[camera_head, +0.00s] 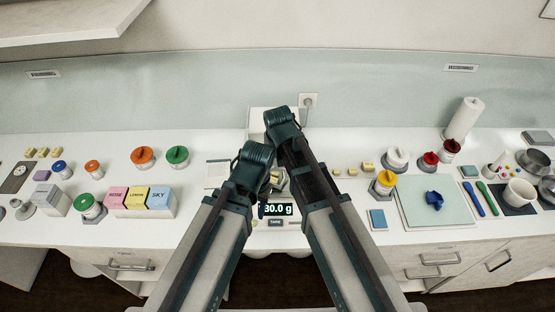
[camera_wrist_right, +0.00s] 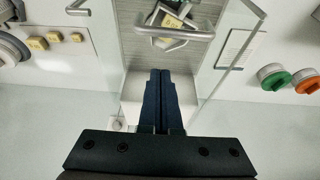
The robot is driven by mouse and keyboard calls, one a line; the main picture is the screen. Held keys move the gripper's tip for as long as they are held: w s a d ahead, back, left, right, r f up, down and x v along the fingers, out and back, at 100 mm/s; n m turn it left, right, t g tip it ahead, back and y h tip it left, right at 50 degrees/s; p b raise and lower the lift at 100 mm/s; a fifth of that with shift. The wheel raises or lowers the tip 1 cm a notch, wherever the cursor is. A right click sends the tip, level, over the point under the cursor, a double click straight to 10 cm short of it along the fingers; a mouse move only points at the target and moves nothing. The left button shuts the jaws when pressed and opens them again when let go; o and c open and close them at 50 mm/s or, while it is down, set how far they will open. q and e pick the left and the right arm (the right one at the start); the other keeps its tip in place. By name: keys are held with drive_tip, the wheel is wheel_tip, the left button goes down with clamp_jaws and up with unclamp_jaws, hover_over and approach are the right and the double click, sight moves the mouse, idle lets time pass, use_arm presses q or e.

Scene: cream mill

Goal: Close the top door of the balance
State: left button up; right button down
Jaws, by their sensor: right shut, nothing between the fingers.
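The balance (camera_head: 277,222) stands at mid-bench in the head view. Its display reads 30.0 g, and my arms hide most of its chamber. The right wrist view looks down on it with the room turned around: a grey bar handle (camera_wrist_right: 175,34) crosses the chamber, with clear glass edges beside it and a yellow-labelled object (camera_wrist_right: 172,17) inside. I cannot tell exactly how the top door lies. My right gripper (camera_wrist_right: 160,73) is shut and empty, over the white rear housing (camera_wrist_right: 131,88), with the handle beyond its tips. My left gripper is hidden behind its arm.
Coloured boxes (camera_head: 141,200) and jars with green (camera_head: 177,156) and orange (camera_head: 142,156) lids stand left of the balance. A yellow-lidded jar (camera_head: 384,182) and a pale green mat (camera_head: 420,215) lie to the right.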

drive_tip(key=p+v, duration=0.8)
drive_tip(key=v, duration=0.2)
drive_tip(key=shift+p, duration=0.4)
